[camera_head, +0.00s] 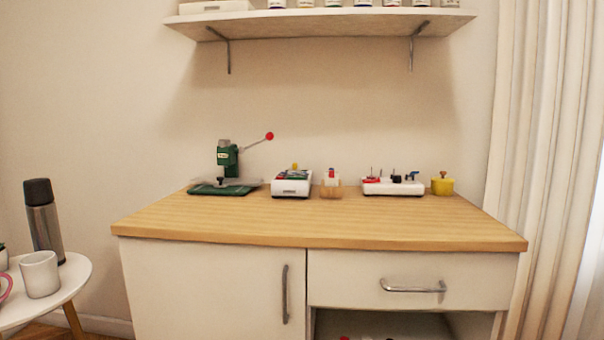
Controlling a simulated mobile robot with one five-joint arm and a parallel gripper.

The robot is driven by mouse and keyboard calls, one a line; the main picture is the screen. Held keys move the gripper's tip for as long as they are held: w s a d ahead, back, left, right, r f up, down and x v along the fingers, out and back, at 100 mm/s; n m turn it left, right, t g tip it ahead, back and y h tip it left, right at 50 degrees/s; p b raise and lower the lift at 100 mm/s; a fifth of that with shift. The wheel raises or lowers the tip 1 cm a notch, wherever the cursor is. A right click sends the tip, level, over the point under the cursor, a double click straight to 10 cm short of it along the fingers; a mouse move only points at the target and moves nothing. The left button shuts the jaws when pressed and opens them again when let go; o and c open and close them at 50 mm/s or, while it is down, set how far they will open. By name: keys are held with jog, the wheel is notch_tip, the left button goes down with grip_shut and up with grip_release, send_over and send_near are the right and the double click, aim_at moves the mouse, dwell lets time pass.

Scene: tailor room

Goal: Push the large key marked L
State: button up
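I cannot make out a large key marked L in the head view. A small white box (291,187) with a dark strip on its front and coloured parts on top stands at the back middle of the wooden counter (320,223). A white base (393,188) with several small red, black and blue parts on it stands right of the middle. Any lettering on these is too small to read. My gripper is not in view.
A green press (228,161) with a red-knobbed lever stands at the back left. A small red and white item (331,178) and a yellow pot (442,185) are at the back. The counter's front is clear. A shelf (320,24) hangs above; a side table (70,280) is left.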

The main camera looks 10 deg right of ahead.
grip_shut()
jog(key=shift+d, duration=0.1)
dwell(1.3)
